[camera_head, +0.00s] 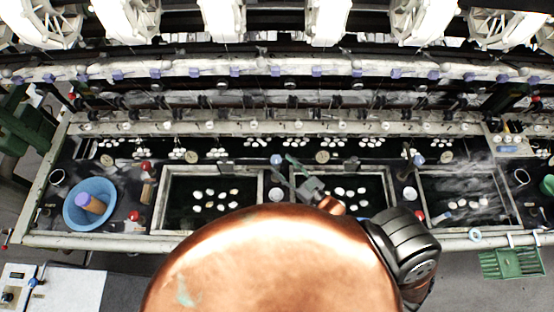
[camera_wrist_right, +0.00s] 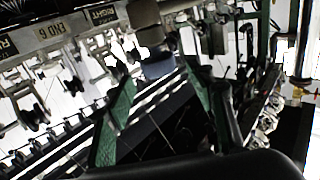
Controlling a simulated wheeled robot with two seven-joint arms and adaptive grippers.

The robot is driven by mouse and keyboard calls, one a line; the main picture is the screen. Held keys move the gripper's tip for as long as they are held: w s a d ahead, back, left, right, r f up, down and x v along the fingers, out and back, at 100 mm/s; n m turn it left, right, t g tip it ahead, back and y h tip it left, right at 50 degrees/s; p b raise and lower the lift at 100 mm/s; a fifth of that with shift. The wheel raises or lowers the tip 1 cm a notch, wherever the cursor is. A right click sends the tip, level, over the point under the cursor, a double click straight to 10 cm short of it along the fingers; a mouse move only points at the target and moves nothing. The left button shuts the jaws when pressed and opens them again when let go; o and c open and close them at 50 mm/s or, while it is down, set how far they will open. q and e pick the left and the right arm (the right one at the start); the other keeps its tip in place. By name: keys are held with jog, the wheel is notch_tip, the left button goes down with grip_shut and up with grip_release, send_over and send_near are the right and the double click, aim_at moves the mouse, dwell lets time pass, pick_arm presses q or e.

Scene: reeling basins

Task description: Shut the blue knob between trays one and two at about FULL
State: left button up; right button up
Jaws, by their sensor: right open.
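A blue knob (camera_head: 277,160) stands on the dark deck behind the gap between the left tray (camera_head: 163,205) and the middle tray (camera_head: 390,195). A second blue knob (camera_head: 419,160) stands between the middle tray and the right tray (camera_head: 500,190). I cannot read tray numbers. My right gripper (camera_head: 286,168) is open, its green fingers beside the first blue knob, apparently not closed on it. In the right wrist view the green fingers (camera_wrist_right: 158,80) are spread, with a dark bluish piece (camera_wrist_right: 158,68) between their tips; I cannot tell whether it is the knob. My left gripper is out of view.
Red knobs (camera_head: 145,166) stand on the deck, another at the front right (camera_head: 419,216). A blue basin (camera_head: 71,212) holding a brown cylinder sits at left. A rail with several fittings (camera_head: 330,128) runs behind the trays. A green rack (camera_head: 510,263) hangs at the front right.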

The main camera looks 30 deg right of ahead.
aim_at(277, 160)
jog(key=v, duration=0.7)
jog(key=shift+s+d, duration=0.15)
jog(key=shift+s, duration=0.1)
dwell(0.9)
jog(key=b+x, duration=0.4)
jog(key=b, duration=0.2)
jog(key=shift+w+b, duration=0.2)
jog(key=shift+b, duration=0.15)
jog(key=p+x, duration=0.2)
jog(key=x, duration=0.4)
jog(key=shift+w+a+r, duration=0.1)
jog(key=shift+w+a, duration=0.15)
jog(key=shift+w, duration=0.05)
jog(key=shift+w+a, duration=0.15)
jog(key=shift+w, duration=0.2)
